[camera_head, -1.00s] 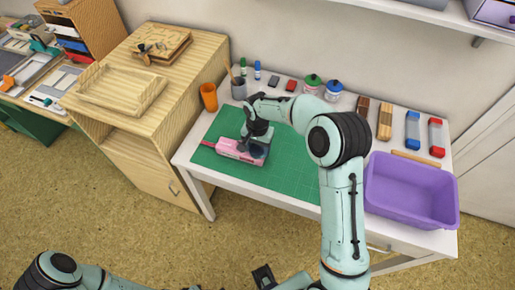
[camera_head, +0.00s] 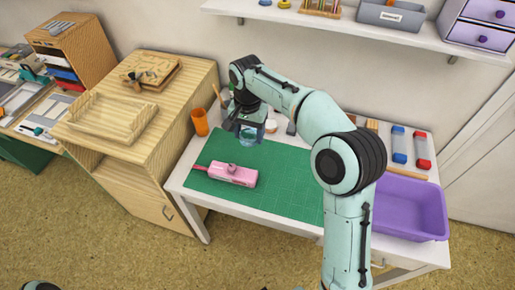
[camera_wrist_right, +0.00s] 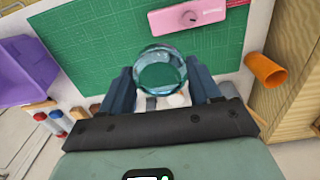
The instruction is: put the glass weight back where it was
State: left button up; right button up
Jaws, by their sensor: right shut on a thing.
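The glass weight is a clear, bluish round piece (camera_wrist_right: 162,72); my right gripper (camera_wrist_right: 162,88) is shut on it, one finger on each side. In the head view the glass weight (camera_head: 248,137) shows just below my right gripper (camera_head: 247,122), held up over the back edge of the green mat (camera_head: 285,185). My left gripper is not in view.
An orange cup (camera_head: 200,122) stands at the table's back left. My right arm hides part of the back row. Most of the mat is bare.

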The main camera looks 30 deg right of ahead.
jog(key=s+d+f+m+b, duration=0.2)
jog(key=d+m+b, duration=0.15)
jog(key=d, duration=0.35)
jog(key=s+d+f+m+b, duration=0.2)
jog(key=d+m, duration=0.3)
jog(key=d, duration=0.1)
jog(key=b, duration=0.3)
send_near(286, 172)
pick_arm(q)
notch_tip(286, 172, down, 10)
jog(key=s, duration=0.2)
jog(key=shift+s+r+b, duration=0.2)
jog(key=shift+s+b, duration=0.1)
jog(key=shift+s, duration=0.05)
pick_arm(e)
jog(key=shift+f, duration=3.15)
jog(key=shift+f, duration=0.15)
jog(key=o, duration=1.3)
pick_arm(q)
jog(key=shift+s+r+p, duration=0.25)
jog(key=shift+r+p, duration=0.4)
jog(key=shift+p, duration=0.25)
pick_arm(e)
notch_tip(286, 172, up, 12)
jog(key=shift+r, duration=0.15)
